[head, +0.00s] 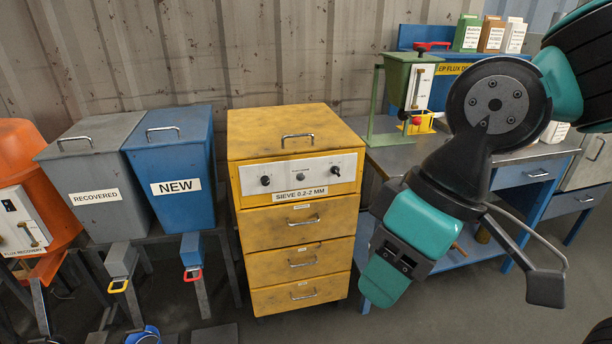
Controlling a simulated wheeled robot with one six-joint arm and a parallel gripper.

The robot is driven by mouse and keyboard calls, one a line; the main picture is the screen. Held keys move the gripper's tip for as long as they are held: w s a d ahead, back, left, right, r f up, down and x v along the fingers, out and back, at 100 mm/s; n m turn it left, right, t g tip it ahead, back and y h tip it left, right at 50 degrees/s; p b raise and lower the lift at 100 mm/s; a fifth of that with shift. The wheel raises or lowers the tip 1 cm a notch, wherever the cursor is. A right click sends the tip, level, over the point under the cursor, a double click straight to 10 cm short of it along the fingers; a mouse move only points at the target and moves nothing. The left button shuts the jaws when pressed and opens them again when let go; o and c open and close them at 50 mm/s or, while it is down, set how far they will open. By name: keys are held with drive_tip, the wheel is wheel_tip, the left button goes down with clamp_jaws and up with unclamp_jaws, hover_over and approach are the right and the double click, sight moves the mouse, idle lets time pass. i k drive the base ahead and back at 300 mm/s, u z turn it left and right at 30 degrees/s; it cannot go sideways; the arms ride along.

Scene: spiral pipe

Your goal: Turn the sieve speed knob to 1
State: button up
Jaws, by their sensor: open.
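The sieve is a yellow cabinet (283,143) labelled "SIEVE 0.2-2 MM", standing in the middle of the head view. Its pale front panel carries a black knob at the left (265,181) and another at the right (336,171). A small round button or light (300,173) sits between them. The markings are too small to read, so I cannot tell which knob sets the speed or where it points.
Grey "RECOVERED" (92,170) and blue "NEW" (178,170) bins stand left of the sieve, beside an orange machine (22,170). A workbench (375,160) with a green hopper (405,75) stands right, partly behind my arm. Floor in front of the sieve looks clear.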

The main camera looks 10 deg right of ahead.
sight(265, 180)
drive_tip(key=z, duration=0.5)
drive_tip(key=k, duration=1.05)
drive_tip(key=u, duration=0.7)
drive_tip(key=i, duration=1.35)
drive_tip(key=z, duration=0.2)
